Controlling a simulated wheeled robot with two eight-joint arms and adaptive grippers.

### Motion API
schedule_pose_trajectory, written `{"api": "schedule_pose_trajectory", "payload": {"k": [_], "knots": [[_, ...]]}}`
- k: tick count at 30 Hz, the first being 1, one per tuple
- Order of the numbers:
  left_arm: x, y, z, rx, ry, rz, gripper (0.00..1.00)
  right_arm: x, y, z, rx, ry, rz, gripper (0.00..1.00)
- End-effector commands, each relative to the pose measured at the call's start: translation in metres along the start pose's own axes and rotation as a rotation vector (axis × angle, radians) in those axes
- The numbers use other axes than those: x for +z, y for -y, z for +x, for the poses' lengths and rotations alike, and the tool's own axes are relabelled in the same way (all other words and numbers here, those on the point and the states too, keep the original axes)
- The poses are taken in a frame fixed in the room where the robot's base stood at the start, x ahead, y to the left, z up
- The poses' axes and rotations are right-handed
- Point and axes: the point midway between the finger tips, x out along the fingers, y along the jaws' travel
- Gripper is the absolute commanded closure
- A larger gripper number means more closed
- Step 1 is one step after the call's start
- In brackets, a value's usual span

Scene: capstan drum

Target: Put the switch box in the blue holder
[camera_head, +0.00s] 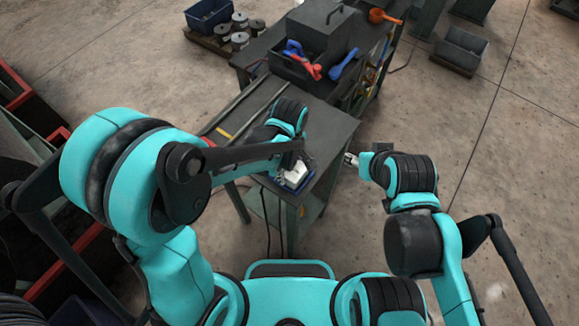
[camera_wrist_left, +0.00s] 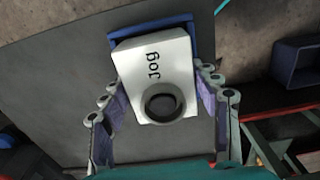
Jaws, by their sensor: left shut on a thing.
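The switch box (camera_wrist_left: 155,58) is white, with "Jog" printed on it and a dark round knob. My left gripper (camera_wrist_left: 157,84) is shut on it, one finger at each side. In the head view the switch box (camera_head: 295,175) is near the table's front edge, partly hidden by my left arm. The blue holder (camera_wrist_left: 146,27) shows behind the box's far end and right side. I cannot tell how deep the box sits in it. My right gripper (camera_head: 351,160) is off the table's right side; its jaws are too small to read.
The dark table (camera_head: 330,140) has bare surface right of the box. A grey toolbox (camera_head: 318,32) with blue and red tools stands at its far end.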

Motion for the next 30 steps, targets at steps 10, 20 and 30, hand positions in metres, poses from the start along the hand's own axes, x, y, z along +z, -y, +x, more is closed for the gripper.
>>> {"api": "schedule_pose_trajectory", "payload": {"k": [10, 20, 30], "knots": [[0.000, 0.000, 0.003, 0.000, 0.000, 0.000, 0.18, 0.002, 0.000, 0.002, 0.000, 0.000, 0.000, 0.52], [0.000, 0.000, -0.009, 0.000, 0.000, 0.000, 0.18, -0.002, 0.000, -0.002, 0.000, 0.000, 0.000, 0.52], [0.000, 0.000, -0.082, 0.000, 0.000, 0.000, 0.18, -0.010, 0.000, -0.014, 0.000, 0.000, 0.000, 0.52]]}}
